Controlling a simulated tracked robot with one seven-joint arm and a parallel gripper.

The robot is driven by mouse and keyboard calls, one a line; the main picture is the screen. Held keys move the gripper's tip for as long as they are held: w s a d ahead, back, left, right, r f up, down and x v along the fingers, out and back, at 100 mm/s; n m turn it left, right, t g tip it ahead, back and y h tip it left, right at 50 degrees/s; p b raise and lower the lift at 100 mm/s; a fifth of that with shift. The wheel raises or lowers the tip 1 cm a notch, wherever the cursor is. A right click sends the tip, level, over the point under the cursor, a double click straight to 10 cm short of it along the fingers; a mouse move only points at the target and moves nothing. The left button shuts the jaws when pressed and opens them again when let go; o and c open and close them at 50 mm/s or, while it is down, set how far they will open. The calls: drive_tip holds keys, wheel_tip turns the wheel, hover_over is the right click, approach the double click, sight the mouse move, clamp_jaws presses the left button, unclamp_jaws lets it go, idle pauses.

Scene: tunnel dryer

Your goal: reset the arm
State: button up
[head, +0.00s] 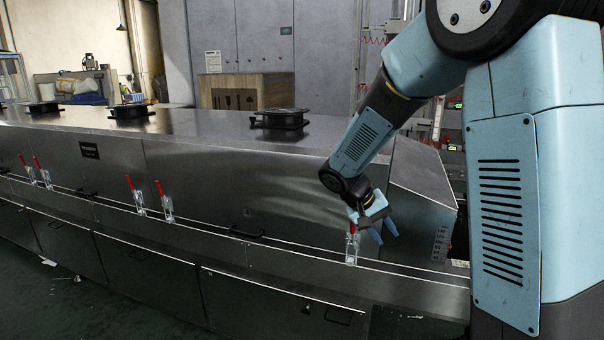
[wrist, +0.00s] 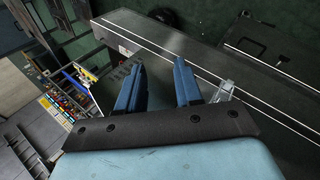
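My arm reaches over the right end of the tunnel dryer (head: 230,190), a long steel housing. My gripper (head: 384,235) hangs in front of the dryer's side, close to a red-handled toggle clamp (head: 352,246). In the wrist view its two blue fingers (wrist: 158,88) stand apart with nothing between them. A clear clamp part (wrist: 223,91) shows just right of the right finger. I cannot tell whether the finger touches it.
More red-handled clamps (head: 163,203) line the dryer's ledge to the left. Black round fans (head: 280,118) sit on the dryer's top. An open electrical cabinet (wrist: 62,98) shows at left in the wrist view. The dark green floor (head: 45,300) is in front.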

drive_tip(key=s+d+r+t+y, duration=0.1)
drive_tip(key=s+r+y, duration=0.1)
drive_tip(key=s+r, duration=0.3)
drive_tip(key=s+d+r+t+y, duration=0.1)
drive_tip(key=s+r, duration=0.3)
drive_tip(key=s, duration=0.6)
drive_tip(key=s+d+r+t+y, duration=0.1)
drive_tip(key=s+r+t+y, duration=0.2)
drive_tip(key=s, duration=0.5)
drive_tip(key=shift+s+r+y, duration=0.35)
drive_tip(key=shift+r+y, duration=0.15)
drive_tip(key=shift+r, duration=0.8)
